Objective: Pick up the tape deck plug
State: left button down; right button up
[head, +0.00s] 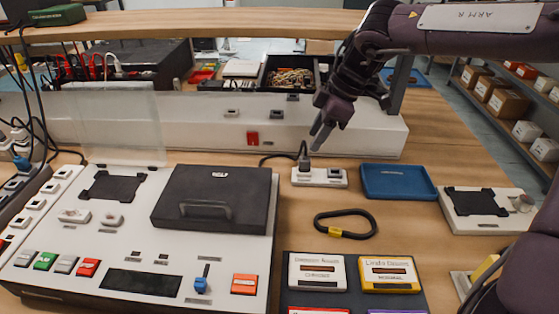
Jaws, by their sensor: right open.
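A dark plug (304,159) stands upright in the left part of a small white socket strip (333,183) in the head view. A black cable runs from it to the left, behind the deck. I take it to be the tape deck plug, though no label on it is readable. My right gripper (320,138) points down just above and to the right of the plug. Its jaws are open, and I see nothing between them. The tape deck (150,262) is a large pale unit with a closed dark lid (214,192). My left gripper is out of view.
A blue tray (398,182) lies right of the strip. A black loop with a yellow tag (345,224) and several cassettes (318,271) lie in front. A white raised panel (215,128) runs behind. A clear upright sheet (118,122) stands at left.

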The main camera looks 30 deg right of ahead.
aim_at(305, 159)
jog(key=x, duration=0.7)
jog(key=shift+s+d+f, duration=0.15)
jog(key=shift+d+f, duration=0.1)
jog(key=shift+f, duration=0.1)
jog(key=shift+a+f, duration=0.15)
jog(key=shift+f, duration=0.1)
jog(key=shift+c, duration=0.3)
grip_shut()
